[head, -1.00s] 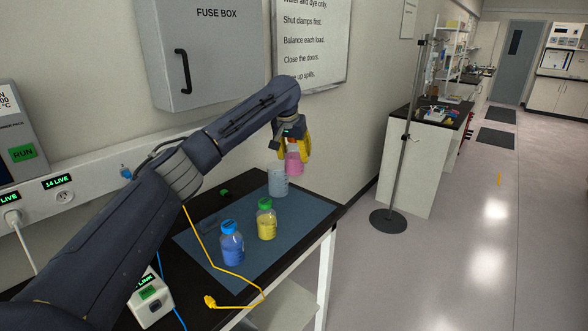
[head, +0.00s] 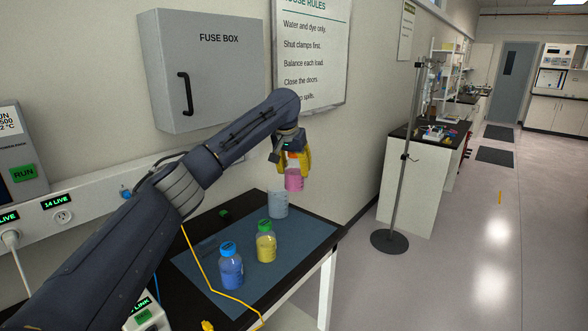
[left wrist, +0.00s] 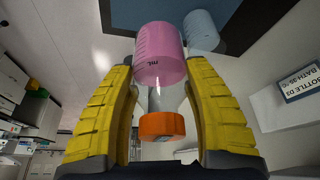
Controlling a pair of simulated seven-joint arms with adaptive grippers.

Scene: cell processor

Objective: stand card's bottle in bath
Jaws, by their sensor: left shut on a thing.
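My left gripper (head: 292,165) is shut on a pink bottle (head: 294,180), which it holds in the air above the far end of the table. In the left wrist view the pink bottle (left wrist: 160,55) lies between the yellow fingers, its orange cap (left wrist: 161,126) toward the palm. A clear beaker (head: 278,206) stands on the mat, just left of and below the held bottle in the head view. I cannot make out a bath for certain. My right gripper is not in view.
A blue bottle (head: 230,270) and a yellow bottle (head: 266,247) with a green cap stand on the dark mat (head: 300,236). A yellow cable (head: 203,272) crosses the mat's left side. A stand (head: 400,180) rises from the floor beyond the table.

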